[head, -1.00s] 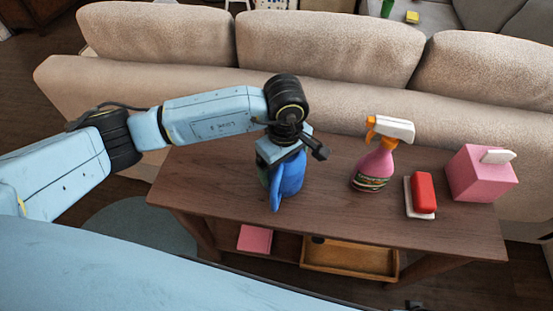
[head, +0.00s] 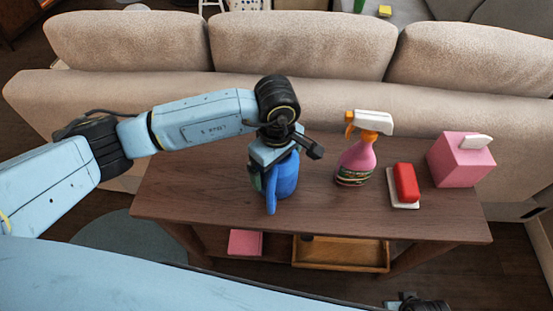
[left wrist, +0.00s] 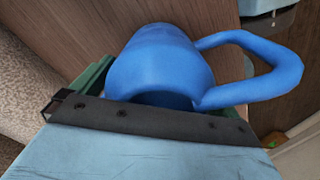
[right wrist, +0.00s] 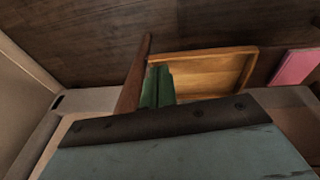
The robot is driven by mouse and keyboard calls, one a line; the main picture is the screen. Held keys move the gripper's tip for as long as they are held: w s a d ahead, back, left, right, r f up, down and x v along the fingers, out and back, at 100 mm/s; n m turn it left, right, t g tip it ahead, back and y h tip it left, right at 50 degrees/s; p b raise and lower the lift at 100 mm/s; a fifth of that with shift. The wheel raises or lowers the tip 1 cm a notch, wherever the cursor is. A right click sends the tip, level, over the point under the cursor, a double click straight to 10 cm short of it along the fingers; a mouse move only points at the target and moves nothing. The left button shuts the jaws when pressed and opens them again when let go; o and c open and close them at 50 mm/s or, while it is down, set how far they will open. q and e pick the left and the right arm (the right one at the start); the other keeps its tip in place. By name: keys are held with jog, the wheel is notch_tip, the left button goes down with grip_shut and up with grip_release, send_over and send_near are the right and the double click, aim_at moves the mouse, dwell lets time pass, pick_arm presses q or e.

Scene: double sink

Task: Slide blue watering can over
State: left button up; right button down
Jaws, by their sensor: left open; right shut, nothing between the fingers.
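The blue watering can (head: 286,177) stands on the wooden table (head: 215,200), left of the spray bottle, with its handle toward me. My left gripper (head: 270,172) reaches down over it from above. In the left wrist view the can (left wrist: 160,62) and its looped handle (left wrist: 283,70) show large, with the open green fingers of my left gripper (left wrist: 165,92) on either side of the body. Whether the fingers touch it is not clear. My right gripper (right wrist: 157,86) is shut and empty, low in front of the table's lower shelf.
A pink spray bottle (head: 356,163), a red sponge on a white dish (head: 405,183) and a pink tissue box (head: 460,162) stand to the right. A wooden tray (head: 340,254) and a pink item (head: 245,242) sit below. A sofa (head: 330,95) is behind.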

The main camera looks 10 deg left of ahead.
pick_arm(q)
jog(key=shift+r, duration=0.35)
notch_tip(320, 180, up, 13)
jog(key=p, duration=0.2)
jog(key=shift+f+p, duration=0.15)
jog(key=shift+p, duration=0.15)
pick_arm(e)
jog(key=s+d+f, duration=0.1)
jog(key=s+f, duration=0.3)
jog(key=f, duration=0.1)
jog(key=shift+s+d+f, duration=0.25)
jog(key=shift+d+f, duration=0.1)
jog(key=shift+f, duration=0.05)
